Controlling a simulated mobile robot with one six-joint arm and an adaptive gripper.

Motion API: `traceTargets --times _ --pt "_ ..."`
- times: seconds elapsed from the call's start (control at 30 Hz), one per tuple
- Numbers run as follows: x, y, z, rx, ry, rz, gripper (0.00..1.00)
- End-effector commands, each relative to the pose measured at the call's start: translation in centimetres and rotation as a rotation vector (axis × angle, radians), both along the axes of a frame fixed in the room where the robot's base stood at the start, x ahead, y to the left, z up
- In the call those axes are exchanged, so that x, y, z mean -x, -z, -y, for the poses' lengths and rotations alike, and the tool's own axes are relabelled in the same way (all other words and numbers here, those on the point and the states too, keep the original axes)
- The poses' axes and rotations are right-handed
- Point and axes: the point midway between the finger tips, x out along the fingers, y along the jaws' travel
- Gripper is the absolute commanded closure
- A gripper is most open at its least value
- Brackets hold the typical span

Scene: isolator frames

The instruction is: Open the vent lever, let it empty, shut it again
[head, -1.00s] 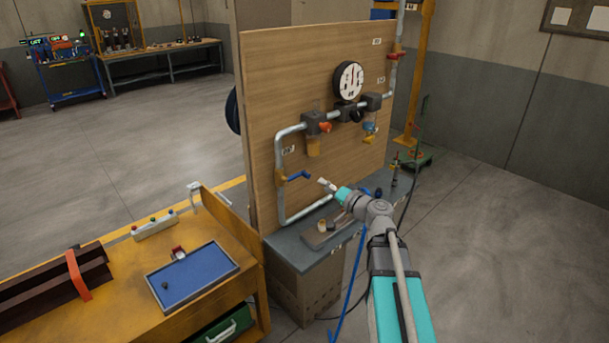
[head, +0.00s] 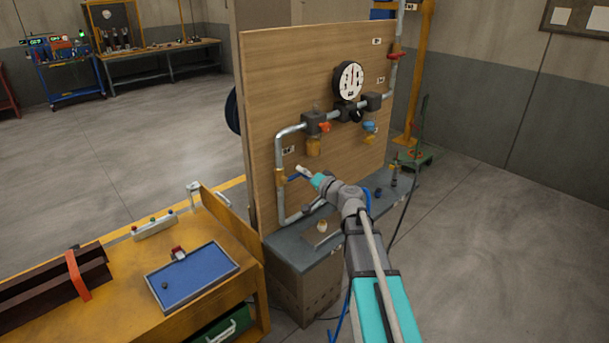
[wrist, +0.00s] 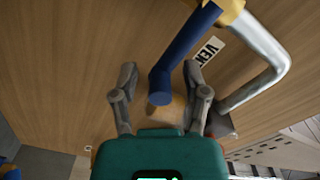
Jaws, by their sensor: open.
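The blue vent lever (wrist: 185,55) sticks out from a brass-coloured valve (wrist: 228,8) on the pipe. In the head view the lever (head: 293,178) is partly covered by my gripper, and the valve (head: 281,176) sits low on the left pipe leg. My gripper (wrist: 160,69) is open, its two fingers on either side of the lever's free end. I cannot tell whether the fingers touch it. In the head view my gripper (head: 303,171) is in front of the wooden panel. A label reading "VEN" (wrist: 207,50) is beside the lever, partly cut off.
The wooden panel (head: 262,90) carries a dial gauge (head: 348,80), grey pipe (head: 278,150) and an amber bowl (head: 313,147). A grey ledge (head: 290,243) below holds small items. A bench with a blue tray (head: 190,278) stands at left.

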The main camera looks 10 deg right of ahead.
Motion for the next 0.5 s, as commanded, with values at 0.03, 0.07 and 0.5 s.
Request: traceTargets --times 0.03,0.07,0.5 --pt "0.01 0.01 0.00 0.000 0.000 0.000 0.41" --pt "0.01 0.01 0.00 0.000 0.000 0.000 0.41" --pt "0.03 0.01 0.00 0.001 -0.001 0.000 1.00"
